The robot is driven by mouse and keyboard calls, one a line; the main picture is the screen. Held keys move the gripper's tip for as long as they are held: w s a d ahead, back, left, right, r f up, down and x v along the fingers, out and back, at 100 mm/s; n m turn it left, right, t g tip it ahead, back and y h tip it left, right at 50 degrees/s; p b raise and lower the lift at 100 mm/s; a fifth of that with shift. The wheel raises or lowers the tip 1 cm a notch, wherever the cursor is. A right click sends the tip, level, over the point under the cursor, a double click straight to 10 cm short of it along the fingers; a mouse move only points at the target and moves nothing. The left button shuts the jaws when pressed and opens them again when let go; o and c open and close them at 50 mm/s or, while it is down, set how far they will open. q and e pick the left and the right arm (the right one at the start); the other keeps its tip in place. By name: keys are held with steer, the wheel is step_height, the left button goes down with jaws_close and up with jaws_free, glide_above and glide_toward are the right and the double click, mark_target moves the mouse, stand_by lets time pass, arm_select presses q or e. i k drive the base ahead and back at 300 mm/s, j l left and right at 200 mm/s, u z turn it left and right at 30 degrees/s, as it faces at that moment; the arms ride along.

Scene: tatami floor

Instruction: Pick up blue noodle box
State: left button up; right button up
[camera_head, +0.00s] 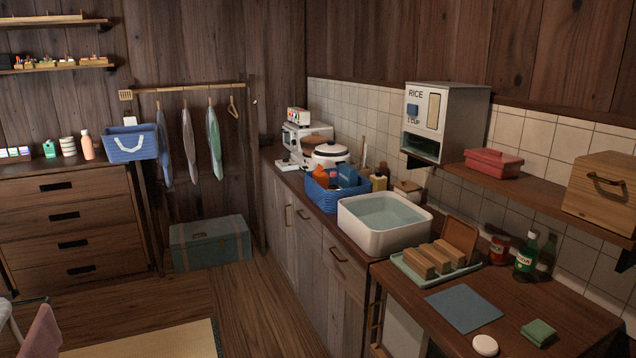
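A dark blue box (347,174) stands in a blue basket (325,198) on the kitchen counter, just behind the white sink basin. It may be the noodle box, but its label is too small to read. Its lower part is hidden by the basket's wall. An orange item (320,176) stands beside it on the left in the same basket. Neither of my grippers is in view.
A white basin (384,222) of water is in front of the basket. A green tray (437,262) with wooden blocks, a blue mat (461,308) and a green bottle (525,256) are nearer. A shelf (520,187) overhangs on the right. The wooden floor (255,305) left of the counter is clear.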

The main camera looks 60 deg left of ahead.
mark_target(348, 174)
steer(key=u, duration=1.75)
steer(key=i+j+z, duration=0.1)
steer(key=z, duration=0.4)
steer(key=i+j+z, duration=0.2)
steer(key=z, duration=0.3)
steer(key=i+j+z, duration=0.15)
steer(key=j, duration=0.2)
steer(key=i+j+z, duration=0.15)
steer(key=j, duration=0.2)
steer(key=i+j+z, duration=0.15)
steer(key=j, duration=0.25)
steer(key=i+j+z, duration=0.15)
steer(key=j, duration=0.25)
steer(key=i+j, duration=0.1)
steer(key=j, duration=0.45)
steer(key=i+j, duration=0.15)
steer(key=j, duration=0.4)
steer(key=i+j+z, duration=0.1)
steer(key=j, duration=0.45)
steer(key=i+j, duration=0.1)
steer(key=j, duration=0.45)
steer(key=i+j, duration=0.15)
steer(key=j, duration=0.4)
